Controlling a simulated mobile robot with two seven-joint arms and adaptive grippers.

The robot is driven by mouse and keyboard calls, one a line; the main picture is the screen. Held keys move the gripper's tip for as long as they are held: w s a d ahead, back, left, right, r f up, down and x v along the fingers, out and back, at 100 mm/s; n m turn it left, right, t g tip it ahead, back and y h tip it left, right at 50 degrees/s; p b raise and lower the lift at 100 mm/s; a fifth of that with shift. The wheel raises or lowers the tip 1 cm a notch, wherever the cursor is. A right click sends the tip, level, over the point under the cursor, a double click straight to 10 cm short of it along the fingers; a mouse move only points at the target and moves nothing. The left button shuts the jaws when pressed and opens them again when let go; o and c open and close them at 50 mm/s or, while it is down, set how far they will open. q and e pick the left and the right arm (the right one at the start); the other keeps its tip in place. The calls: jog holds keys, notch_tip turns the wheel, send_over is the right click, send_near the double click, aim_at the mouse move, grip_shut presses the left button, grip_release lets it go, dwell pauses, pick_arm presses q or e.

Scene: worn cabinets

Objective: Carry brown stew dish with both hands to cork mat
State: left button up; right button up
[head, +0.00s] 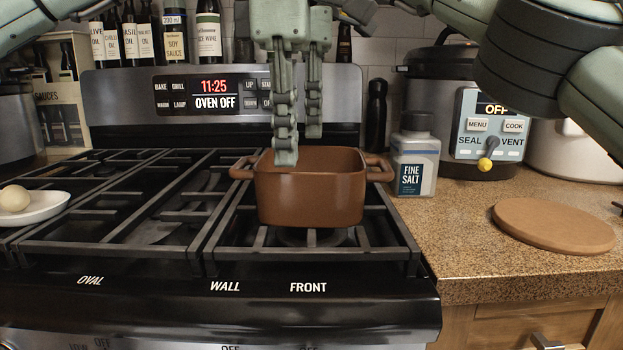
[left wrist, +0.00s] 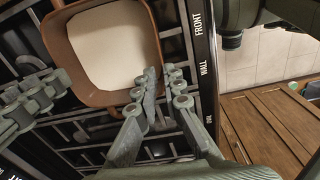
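The brown stew dish (head: 310,200) stands upright on the right-hand stove grate, a loop handle on each side. In the left wrist view the dish (left wrist: 85,90) has a pale, flat inside. My left gripper (head: 300,148) points down with fingers apart, one nearer me than the other, above the dish's left part. Nothing shows between the fingers; contact with the left handle (head: 242,171) cannot be made out. The right handle (head: 380,169) is free. My right arm crosses the top right; its fingers are not visible. The round cork mat (head: 555,226) lies empty on the counter.
A fine salt jar (head: 414,155) stands close beside the right handle. A cooker (head: 480,120) and a white pot (head: 575,150) stand behind the mat. A white plate with an egg-like item (head: 35,205) is at left. The counter before the mat is clear.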

aim_at(289, 225)
pick_arm(q)
jog(key=shift+s+r, duration=0.1)
jog(key=shift+s, duration=0.2)
pick_arm(e)
jog(key=shift+s+r, duration=0.15)
jog(key=shift+s, duration=0.15)
